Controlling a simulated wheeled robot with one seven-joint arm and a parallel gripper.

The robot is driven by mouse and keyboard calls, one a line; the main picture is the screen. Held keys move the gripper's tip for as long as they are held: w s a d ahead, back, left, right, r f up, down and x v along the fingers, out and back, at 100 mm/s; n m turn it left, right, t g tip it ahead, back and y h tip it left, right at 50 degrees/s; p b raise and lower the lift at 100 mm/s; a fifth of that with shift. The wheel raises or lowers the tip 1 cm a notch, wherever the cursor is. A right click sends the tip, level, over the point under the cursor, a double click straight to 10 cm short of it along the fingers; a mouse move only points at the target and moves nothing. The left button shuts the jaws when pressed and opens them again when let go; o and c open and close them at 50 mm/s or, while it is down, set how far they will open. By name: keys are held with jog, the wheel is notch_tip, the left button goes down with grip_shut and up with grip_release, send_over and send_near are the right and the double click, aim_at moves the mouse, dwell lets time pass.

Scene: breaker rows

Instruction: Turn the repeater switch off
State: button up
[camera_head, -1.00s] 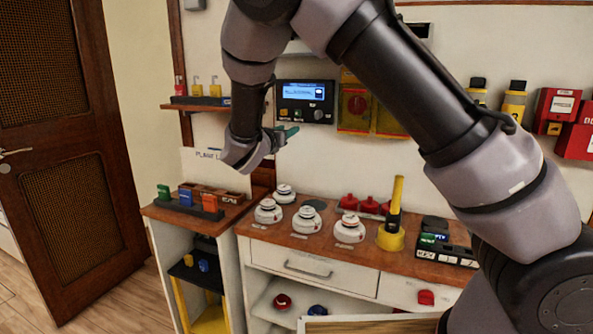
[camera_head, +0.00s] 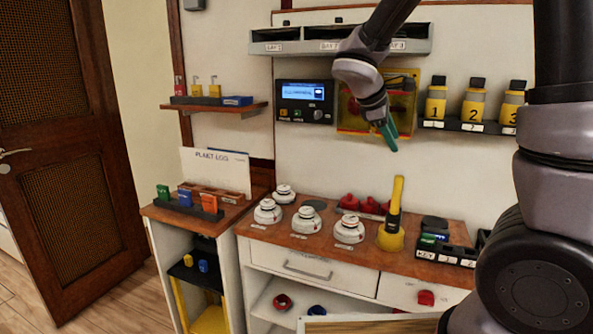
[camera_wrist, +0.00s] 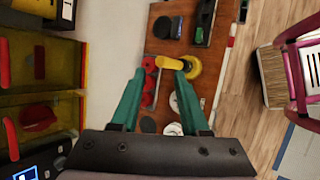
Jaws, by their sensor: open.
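No switch readably labelled "repeater" shows. A wall box with yellow-framed covers (camera_head: 348,122) has red parts inside; my wrist hides part of it. In the wrist view the yellow-framed box (camera_wrist: 62,98) is at the left, with a red part (camera_wrist: 38,117) in it. Left of the box, a black panel (camera_head: 304,117) has a lit blue display, a knob and small buttons; its corner shows in the wrist view (camera_wrist: 27,173). My gripper (camera_head: 389,134) is at the box's lower right, pointing down. Its green fingers (camera_wrist: 160,97) are apart with nothing gripped.
Below stands a wooden counter (camera_head: 325,247) with white detectors (camera_head: 306,220), red pieces (camera_head: 369,205) and a yellow upright tool (camera_head: 392,228). A shelf of numbered yellow bottles (camera_head: 472,104) is right of my gripper. A grey label shelf (camera_head: 300,44) is above. A chair (camera_wrist: 300,70) stands at the wrist view's right.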

jog(key=s+r+m+t+y, duration=0.1)
jog(key=s+r+m+y, duration=0.3)
jog(key=s+m, duration=0.4)
jog(key=s+r+m+t+y, duration=0.1)
jog(key=s+r+m+y, duration=0.3)
jog(key=s+m, duration=0.5)
jog(key=shift+s+d+r+t+y, duration=0.15)
jog(key=shift+s+r+t+y, duration=0.25)
jog(key=shift+s+r, duration=0.45)
jog(key=shift+s+f, duration=0.1)
jog(key=shift+s, duration=0.05)
